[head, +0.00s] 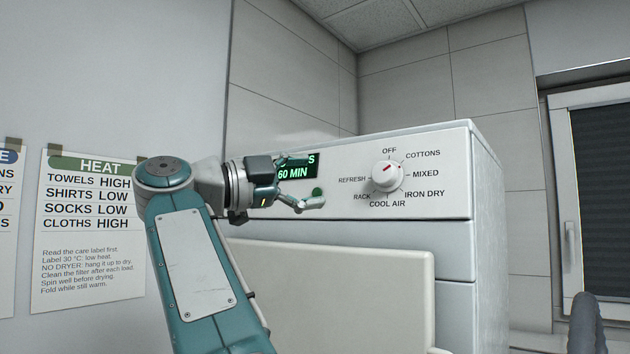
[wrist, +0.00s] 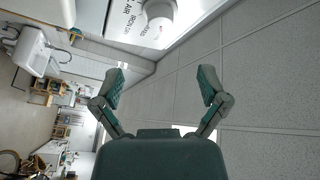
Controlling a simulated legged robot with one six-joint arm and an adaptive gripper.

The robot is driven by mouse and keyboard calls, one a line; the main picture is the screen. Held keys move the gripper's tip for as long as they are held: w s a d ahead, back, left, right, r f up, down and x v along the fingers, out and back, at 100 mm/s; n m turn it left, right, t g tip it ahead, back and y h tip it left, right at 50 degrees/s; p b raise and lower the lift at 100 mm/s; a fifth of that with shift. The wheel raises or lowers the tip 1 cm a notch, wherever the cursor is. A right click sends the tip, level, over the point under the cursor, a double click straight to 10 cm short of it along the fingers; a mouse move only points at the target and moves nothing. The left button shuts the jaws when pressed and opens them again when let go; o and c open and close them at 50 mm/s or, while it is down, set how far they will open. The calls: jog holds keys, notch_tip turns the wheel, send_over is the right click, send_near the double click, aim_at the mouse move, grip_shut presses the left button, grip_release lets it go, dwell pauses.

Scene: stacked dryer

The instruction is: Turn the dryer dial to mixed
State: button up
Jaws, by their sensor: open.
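The dryer dial (head: 387,177) is a round white knob on the dryer's front panel, with a red mark on its upper part, on the OFF side. The MIXED label (head: 426,173) is printed to the right of the dial. In the wrist view the dial (wrist: 160,12) shows at the top edge, partly cut off. My gripper (head: 310,178) is open and empty, left of the dial and apart from it, in front of the green display. In the wrist view the two fingers of my gripper (wrist: 162,80) are spread wide with nothing between them.
The dryer (head: 470,245) has a green display (head: 293,173) reading 60 MIN, partly hidden by my gripper. A pale panel (head: 345,285) stands out below the control strip. A HEAT poster (head: 93,220) hangs on the left wall. A dark-blinded window (head: 600,190) is at right.

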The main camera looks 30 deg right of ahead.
notch_tip(320, 180, up, 2)
jog(key=s+d+n+t+h, duration=0.2)
jog(key=n, duration=0.4)
jog(key=n+t, duration=0.8)
jog(key=n, duration=0.4)
send_near(380, 175)
jog(key=x, duration=1)
jog(key=c, duration=1.1)
